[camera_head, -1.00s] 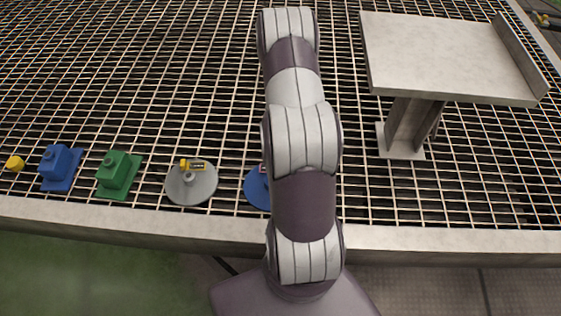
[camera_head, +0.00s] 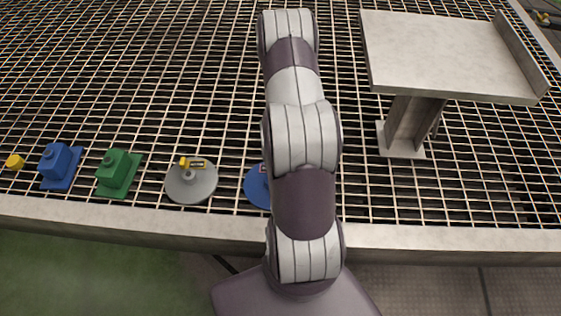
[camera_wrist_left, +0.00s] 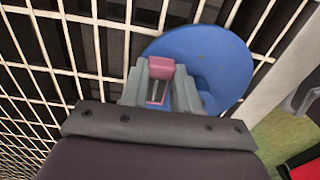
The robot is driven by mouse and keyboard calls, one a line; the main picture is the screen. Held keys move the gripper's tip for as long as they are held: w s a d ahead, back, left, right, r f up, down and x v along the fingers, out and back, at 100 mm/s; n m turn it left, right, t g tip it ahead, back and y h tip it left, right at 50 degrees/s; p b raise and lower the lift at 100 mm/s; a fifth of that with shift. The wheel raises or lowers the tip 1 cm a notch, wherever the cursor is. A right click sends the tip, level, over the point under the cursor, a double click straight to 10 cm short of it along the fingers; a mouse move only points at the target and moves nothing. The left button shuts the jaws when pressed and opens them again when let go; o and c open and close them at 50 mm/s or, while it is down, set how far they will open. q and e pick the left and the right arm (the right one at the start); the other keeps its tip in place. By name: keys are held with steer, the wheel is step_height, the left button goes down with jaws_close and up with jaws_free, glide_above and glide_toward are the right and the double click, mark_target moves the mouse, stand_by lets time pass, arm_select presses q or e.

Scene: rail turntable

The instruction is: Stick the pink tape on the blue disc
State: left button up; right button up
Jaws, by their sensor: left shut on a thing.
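The blue disc (camera_head: 256,186) lies on the metal grating near its front edge, and my arm covers its right part in the head view. In the left wrist view the blue disc (camera_wrist_left: 215,55) fills the upper right. My left gripper (camera_wrist_left: 158,75) is shut on the pink tape (camera_wrist_left: 160,67), a small pink piece between its fingertips. The tape shows in front of the left part of the disc. I cannot tell whether the tape touches the disc. My right gripper is not in view.
Left of the blue disc stand a grey disc (camera_head: 191,186) with a yellow-and-black piece, a green block (camera_head: 119,172), a blue block (camera_head: 59,166) and a small yellow piece (camera_head: 14,162). A raised metal platform (camera_head: 445,55) stands at back right. The far-left grating is clear.

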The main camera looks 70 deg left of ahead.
arm_select(q)
steer(key=shift+f, duration=0.1)
stand_by(0.3)
steer(key=o, duration=1.1)
step_height(320, 180, up, 13)
steer(key=p, duration=0.6)
steer(key=shift+f, duration=0.15)
